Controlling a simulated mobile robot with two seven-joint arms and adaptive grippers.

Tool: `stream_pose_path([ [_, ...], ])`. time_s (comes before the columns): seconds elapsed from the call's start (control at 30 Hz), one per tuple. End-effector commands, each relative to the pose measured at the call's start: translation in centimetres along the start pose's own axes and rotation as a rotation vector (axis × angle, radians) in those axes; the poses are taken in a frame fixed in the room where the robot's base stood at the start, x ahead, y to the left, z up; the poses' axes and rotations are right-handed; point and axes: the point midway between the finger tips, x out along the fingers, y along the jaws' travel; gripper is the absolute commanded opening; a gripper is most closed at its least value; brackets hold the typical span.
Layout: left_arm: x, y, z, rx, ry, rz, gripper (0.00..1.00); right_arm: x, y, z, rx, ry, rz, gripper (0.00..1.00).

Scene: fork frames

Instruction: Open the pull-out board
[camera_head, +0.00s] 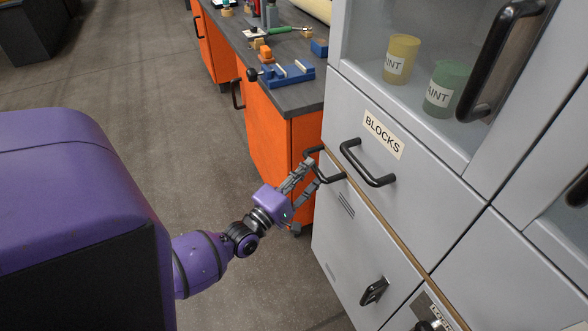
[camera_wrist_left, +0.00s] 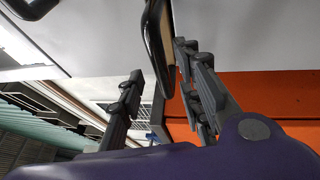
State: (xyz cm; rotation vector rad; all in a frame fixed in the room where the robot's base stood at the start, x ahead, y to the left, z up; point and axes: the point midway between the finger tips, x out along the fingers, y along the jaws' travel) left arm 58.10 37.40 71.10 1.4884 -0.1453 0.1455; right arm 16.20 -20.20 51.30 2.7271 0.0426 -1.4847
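The pull-out board shows as a thin wooden edge (camera_head: 400,243) in the grey cabinet, below the drawer labelled BLOCKS; it looks flush with the front. A black bar handle (camera_head: 331,178) sits at its far end. My left gripper (camera_head: 313,172) is at this handle, its fingers apart. In the left wrist view, the handle (camera_wrist_left: 154,42) reaches down between the two spread fingertips of my left gripper (camera_wrist_left: 158,62), with no clear grip on it. Whether a finger touches the handle cannot be told. My right gripper is not in view.
The BLOCKS drawer handle (camera_head: 366,165) is close above and right of the gripper. A lower door has a black latch (camera_head: 374,291). An orange workbench (camera_head: 282,150) with tools on top stands just behind. The floor (camera_head: 150,110) left of the cabinet is clear.

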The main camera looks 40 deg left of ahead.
Motion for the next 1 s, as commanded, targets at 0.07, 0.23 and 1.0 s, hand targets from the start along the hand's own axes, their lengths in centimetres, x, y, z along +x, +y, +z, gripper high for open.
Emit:
stream_pose_path([
  [0.07, 1.2, 0.0, 0.0, 0.001, 0.000, 0.000, 0.33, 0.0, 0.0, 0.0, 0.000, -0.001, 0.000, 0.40],
  [0.23, 2.5, -0.1, 0.0, 0.002, 0.000, -0.003, 0.33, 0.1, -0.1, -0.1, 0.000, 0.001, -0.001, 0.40],
  [1.0, 2.7, -0.2, 0.0, 0.004, 0.000, -0.005, 0.00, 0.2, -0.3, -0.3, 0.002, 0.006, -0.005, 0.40],
])
